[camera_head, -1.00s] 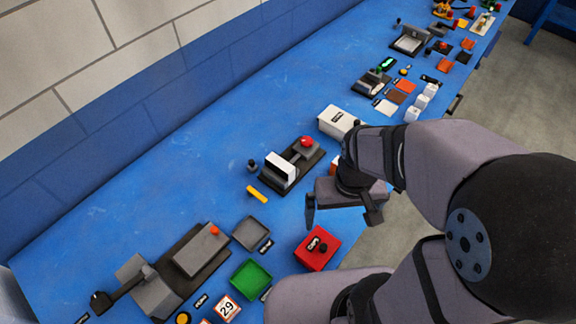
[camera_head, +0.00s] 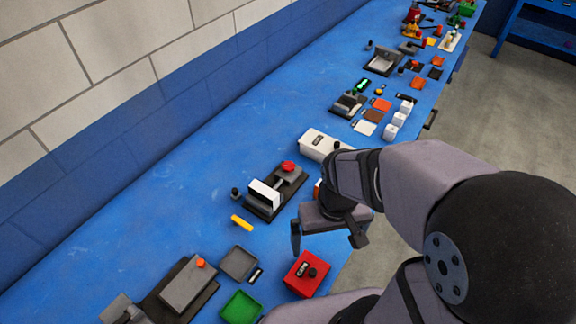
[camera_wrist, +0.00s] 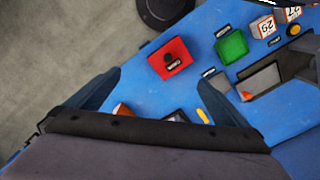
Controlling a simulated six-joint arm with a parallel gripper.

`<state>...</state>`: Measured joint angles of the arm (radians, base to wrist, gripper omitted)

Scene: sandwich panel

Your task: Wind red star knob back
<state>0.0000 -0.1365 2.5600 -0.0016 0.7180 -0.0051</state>
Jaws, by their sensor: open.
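The red star knob (camera_head: 288,166) sits at the far end of a dark clamp-like fixture (camera_head: 268,206) with a white block (camera_head: 264,194) at its near end. My gripper (camera_head: 327,240) hangs above the bench to the right of this fixture, apart from the knob. Its two fingers are spread wide with nothing between them that they touch. In the wrist view my gripper (camera_wrist: 160,92) also shows open, over blue bench. The knob cannot be made out in the wrist view.
A red box (camera_head: 307,273) stands below my gripper. A white box (camera_head: 322,145) stands behind the fixture. A yellow bar (camera_head: 241,223) lies left of it, near a grey tray (camera_head: 239,262) and a green tray (camera_head: 241,306). Bare bench lies along the wall.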

